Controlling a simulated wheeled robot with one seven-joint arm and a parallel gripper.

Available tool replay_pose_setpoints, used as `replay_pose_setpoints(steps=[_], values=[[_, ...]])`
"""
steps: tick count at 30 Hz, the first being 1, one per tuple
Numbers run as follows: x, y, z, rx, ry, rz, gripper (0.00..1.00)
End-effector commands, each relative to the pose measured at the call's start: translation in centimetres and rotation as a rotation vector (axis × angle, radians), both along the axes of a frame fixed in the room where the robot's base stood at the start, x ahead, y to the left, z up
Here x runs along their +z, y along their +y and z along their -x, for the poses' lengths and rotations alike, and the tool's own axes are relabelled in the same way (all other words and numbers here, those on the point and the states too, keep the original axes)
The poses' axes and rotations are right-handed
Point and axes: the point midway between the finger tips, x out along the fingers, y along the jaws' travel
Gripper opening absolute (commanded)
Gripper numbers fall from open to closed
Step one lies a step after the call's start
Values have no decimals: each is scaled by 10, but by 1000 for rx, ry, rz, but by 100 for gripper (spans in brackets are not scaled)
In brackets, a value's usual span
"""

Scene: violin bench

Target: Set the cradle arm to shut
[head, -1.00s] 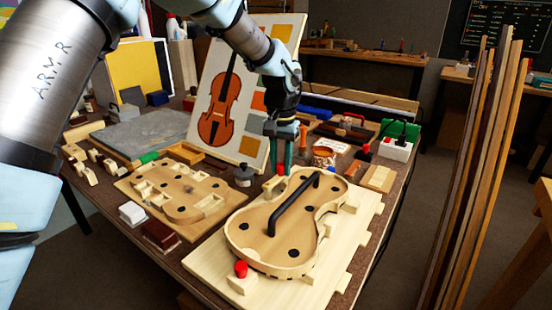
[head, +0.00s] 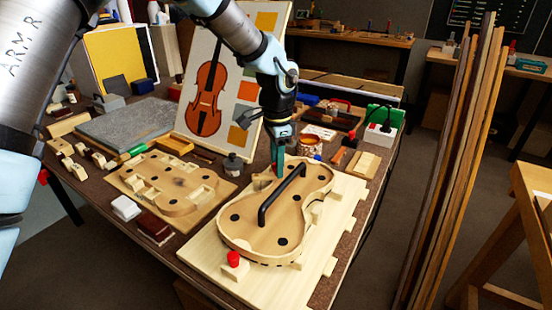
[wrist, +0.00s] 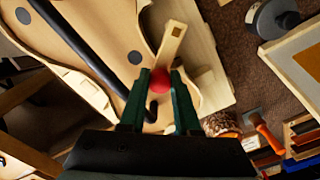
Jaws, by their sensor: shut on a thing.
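The pale violin-shaped body (head: 262,222) with a black bar handle (head: 283,192) lies on a light wooden board (head: 225,278) on the bench. In the wrist view, a short wooden arm (wrist: 172,45) with a red knob (wrist: 160,81) lies beside the body's edge; I take this as the cradle arm. My gripper (head: 277,164) points down at the body's far edge. Its green fingers are shut on the red knob, which sits between them in the wrist view. A second red knob (head: 233,258) stands at the board's near corner.
A second wooden form (head: 168,190) lies to the left, near a white block (head: 126,208) and a dark red block (head: 155,228). The violin picture panel (head: 215,85) stands close behind my gripper.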

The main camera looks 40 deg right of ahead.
Motion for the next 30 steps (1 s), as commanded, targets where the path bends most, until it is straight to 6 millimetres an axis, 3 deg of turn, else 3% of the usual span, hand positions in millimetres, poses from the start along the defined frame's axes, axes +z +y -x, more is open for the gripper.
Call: replay_pose_setpoints(steps=[9, 25, 26, 30], values=[[1, 3, 5, -113, -1, 4, 0], [1, 4, 6, -132, 0, 2, 0], [1, 4, 6, -132, 0, 2, 34], [1, 4, 6, -131, 0, 2, 50]])
